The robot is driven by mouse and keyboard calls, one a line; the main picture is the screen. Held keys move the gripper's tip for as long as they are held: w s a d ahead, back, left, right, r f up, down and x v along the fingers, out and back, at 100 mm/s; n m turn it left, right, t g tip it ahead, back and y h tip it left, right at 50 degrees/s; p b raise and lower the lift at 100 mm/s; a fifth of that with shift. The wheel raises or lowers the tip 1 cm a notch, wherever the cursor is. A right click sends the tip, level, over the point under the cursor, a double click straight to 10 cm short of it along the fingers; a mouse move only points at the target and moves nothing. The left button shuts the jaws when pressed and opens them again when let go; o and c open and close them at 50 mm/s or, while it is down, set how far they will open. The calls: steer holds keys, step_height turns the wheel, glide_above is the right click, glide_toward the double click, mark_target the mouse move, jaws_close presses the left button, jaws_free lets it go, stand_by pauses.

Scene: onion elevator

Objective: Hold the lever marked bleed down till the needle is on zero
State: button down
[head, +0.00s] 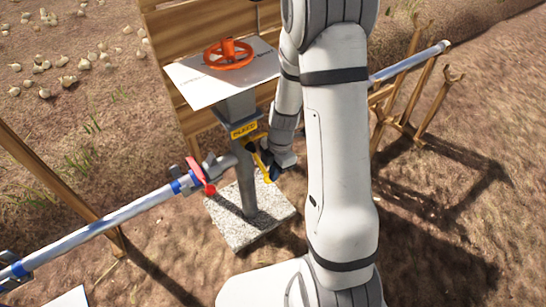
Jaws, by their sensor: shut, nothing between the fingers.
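A yellow label (243,130), its lettering too small to read surely, sits on the grey post below a tilted white plate. A yellow lever-like part (261,158) slopes down from beside the label. My gripper (271,168) is at this yellow part, with its fingers small and partly hidden by my wrist. It is shut with nothing between the fingers; I cannot tell whether it touches the lever. A red lever (201,176) stands on the pipe fitting to the left. No gauge needle can be made out.
An orange handwheel (228,54) tops the white plate (203,82). The post stands on a stone slab (227,226). A grey pipe (112,220) runs left on wooden supports; another pipe lies on a wooden rack (432,100) at right. Onions lie at upper left.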

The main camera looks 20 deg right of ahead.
steer(key=shift+s+a+f, duration=0.1)
steer(key=shift+s+f, duration=0.05)
steer(key=shift+f, duration=0.05)
stand_by(0.4)
steer(key=s+d+r+p, duration=0.1)
steer(key=d+r+p, duration=0.1)
steer(key=r, duration=0.4)
steer(key=s+d+r+p, duration=0.2)
steer(key=r, duration=0.5)
steer(key=shift+r, duration=0.25)
steer(key=shift+w, duration=0.1)
steer(key=s+a+r+m+t+p, duration=0.1)
steer(key=s+r+m+p, duration=0.2)
steer(key=r, duration=0.7)
steer(key=s+a+r+m+t+h+p, duration=0.1)
steer(key=s+r+m+p, duration=0.2)
steer(key=r+m+p, duration=0.4)
steer(key=s+a+r+m+t+p, duration=0.1)
steer(key=s+r+m+p, duration=0.3)
steer(key=r+m, duration=0.7)
steer(key=shift+a+r+m+t+h+p, duration=0.35)
steer(key=shift+a+r+p, duration=0.25)
steer(key=shift+r+p, duration=0.7)
steer(key=shift+r, duration=0.15)
